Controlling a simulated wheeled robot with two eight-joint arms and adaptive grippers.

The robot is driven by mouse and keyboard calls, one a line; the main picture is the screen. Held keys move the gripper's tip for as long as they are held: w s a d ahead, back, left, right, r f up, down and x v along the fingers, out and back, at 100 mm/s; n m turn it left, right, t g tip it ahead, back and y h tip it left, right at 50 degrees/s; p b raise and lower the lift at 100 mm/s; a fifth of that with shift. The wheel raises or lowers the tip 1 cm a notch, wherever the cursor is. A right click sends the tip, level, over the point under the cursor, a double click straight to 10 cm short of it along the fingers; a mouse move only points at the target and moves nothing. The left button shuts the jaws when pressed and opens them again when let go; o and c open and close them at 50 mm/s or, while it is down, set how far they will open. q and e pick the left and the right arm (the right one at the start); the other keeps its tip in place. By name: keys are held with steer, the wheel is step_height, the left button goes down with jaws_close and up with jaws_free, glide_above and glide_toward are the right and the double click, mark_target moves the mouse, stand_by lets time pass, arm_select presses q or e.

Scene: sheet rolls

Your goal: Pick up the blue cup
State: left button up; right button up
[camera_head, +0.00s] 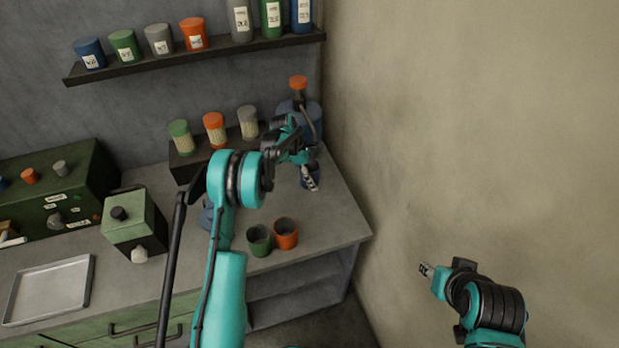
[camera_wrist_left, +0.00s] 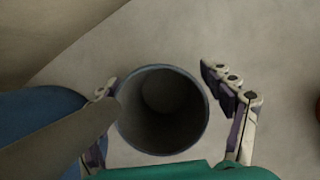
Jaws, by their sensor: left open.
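The blue cup (camera_wrist_left: 163,112) stands upright on the grey counter, seen from above into its empty inside in the left wrist view. In the head view the blue cup (camera_head: 316,174) is mostly hidden behind my left gripper (camera_head: 310,182) at the counter's back right. In the left wrist view my left gripper (camera_wrist_left: 172,95) is open, with one finger on each side of the cup. The right finger is clearly apart from the rim; the left one is close to it and partly covered. My right gripper (camera_head: 424,269) is near the beige wall, far from the cup.
A blue dispenser (camera_head: 313,119) with an orange top stands just behind the cup; its grey spout (camera_wrist_left: 60,135) crosses near the cup rim. A green cup (camera_head: 259,240) and an orange cup (camera_head: 286,234) stand in front. The beige wall (camera_head: 470,130) bounds the right.

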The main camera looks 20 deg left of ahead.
arm_select(q)
steer(key=c, duration=1.5)
steer(key=shift+r, duration=0.2)
